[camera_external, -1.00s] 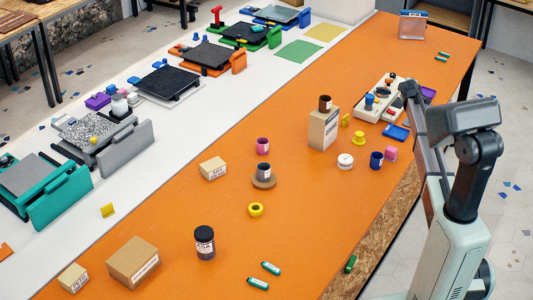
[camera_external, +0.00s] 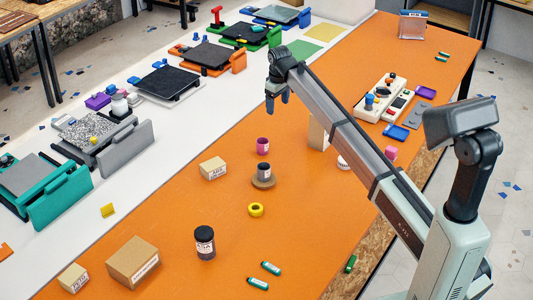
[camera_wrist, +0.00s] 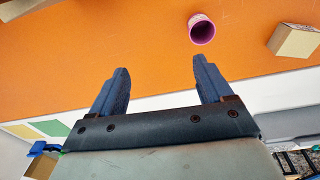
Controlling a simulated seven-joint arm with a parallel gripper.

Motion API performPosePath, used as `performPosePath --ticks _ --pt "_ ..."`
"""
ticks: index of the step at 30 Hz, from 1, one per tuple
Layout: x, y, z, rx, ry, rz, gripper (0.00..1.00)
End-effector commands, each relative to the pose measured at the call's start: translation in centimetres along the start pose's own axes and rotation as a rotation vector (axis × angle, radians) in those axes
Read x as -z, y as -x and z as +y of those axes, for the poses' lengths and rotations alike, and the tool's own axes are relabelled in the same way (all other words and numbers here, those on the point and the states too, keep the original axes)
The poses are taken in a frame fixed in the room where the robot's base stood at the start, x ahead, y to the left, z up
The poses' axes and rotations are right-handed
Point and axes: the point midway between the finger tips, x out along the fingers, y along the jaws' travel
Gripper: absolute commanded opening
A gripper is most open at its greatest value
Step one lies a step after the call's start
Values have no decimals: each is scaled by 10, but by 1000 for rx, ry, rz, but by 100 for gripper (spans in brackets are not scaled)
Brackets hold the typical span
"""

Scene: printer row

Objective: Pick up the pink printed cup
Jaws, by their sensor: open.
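The pink printed cup (camera_external: 262,146) stands on the orange table, with a pale label on its side. In the wrist view the cup (camera_wrist: 201,28) shows near the top, right of centre, with its opening facing the camera. My gripper (camera_external: 277,104) is above the table, higher in the external picture than the cup and a little to its right. In the wrist view its two blue fingers (camera_wrist: 160,65) are apart with nothing between them. The cup is beyond the right fingertip, not between the fingers.
A grey cup (camera_external: 264,170) on a brown disc stands just in front of the pink cup. A cardboard box (camera_external: 213,168) is to its left. A taller box (camera_external: 318,134) is to the right, partly hidden by my arm. Another pink object (camera_external: 391,153) is farther right.

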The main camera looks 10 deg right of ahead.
Motion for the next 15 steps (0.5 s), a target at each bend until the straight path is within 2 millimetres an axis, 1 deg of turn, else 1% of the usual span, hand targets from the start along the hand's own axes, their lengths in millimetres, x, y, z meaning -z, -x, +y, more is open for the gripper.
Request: performPosePath --ticks 1,3,6,9,11,15 --pt "8 -8 -21 27 -2 -22 79" --pt "14 -14 -43 58 -10 -46 79" --pt "17 -21 -62 85 -16 -68 79" --pt "18 -26 -69 94 -20 -78 79" --pt "17 -30 -71 96 -20 -80 79" --pt "16 -44 -72 95 -20 -79 79"
